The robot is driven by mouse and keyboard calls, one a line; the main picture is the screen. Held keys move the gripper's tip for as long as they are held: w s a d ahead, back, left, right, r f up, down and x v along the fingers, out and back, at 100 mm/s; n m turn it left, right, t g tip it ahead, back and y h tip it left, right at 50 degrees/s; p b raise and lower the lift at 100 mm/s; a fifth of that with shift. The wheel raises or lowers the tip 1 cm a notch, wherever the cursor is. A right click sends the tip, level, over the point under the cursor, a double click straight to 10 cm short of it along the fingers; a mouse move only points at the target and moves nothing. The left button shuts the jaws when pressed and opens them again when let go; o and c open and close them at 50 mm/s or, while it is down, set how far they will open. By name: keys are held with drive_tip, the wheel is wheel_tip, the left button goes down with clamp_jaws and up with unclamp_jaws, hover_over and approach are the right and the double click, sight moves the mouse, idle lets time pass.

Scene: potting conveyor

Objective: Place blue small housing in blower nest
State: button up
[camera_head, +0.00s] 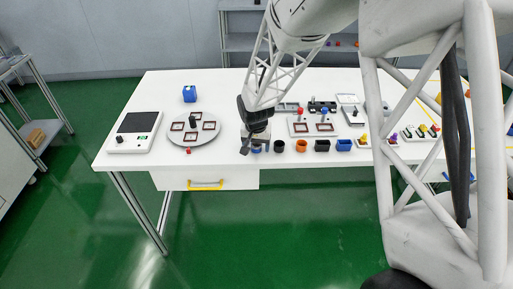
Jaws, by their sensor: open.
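My gripper (254,144) points down at the front middle of the white table, over the left end of a row of small housings. A small blue housing (256,150) is partly hidden behind and below the gripper; I cannot tell whether the fingers touch it. Another blue housing (344,145), squarer, stands at the right end of the row. The gripper is open, with nothing visibly held. I cannot tell which fixture is the blower nest.
Between the blue ones stand dark (279,146), orange (301,146) and black (322,146) housings. A grey disc (209,135) with square frames and a scale-like device (135,131) are left. Fixtures (298,128) crowd the right.

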drive_tip(key=c, duration=1.1)
drive_tip(key=shift+o, duration=0.2)
drive_tip(key=shift+r, duration=0.15)
drive_tip(key=shift+r, duration=0.9)
drive_tip(key=shift+s+d+r, duration=0.1)
drive_tip(key=shift+s+r, duration=0.25)
drive_tip(key=shift+r, duration=0.45)
drive_tip(key=s+d, duration=0.1)
drive_tip(key=s, duration=0.6)
drive_tip(key=s+d+r, duration=0.1)
drive_tip(key=s+d, duration=0.1)
drive_tip(key=s, duration=0.5)
drive_tip(key=shift+s+d+r, duration=0.15)
drive_tip(key=shift+s+d, duration=0.1)
drive_tip(key=shift+s, duration=0.15)
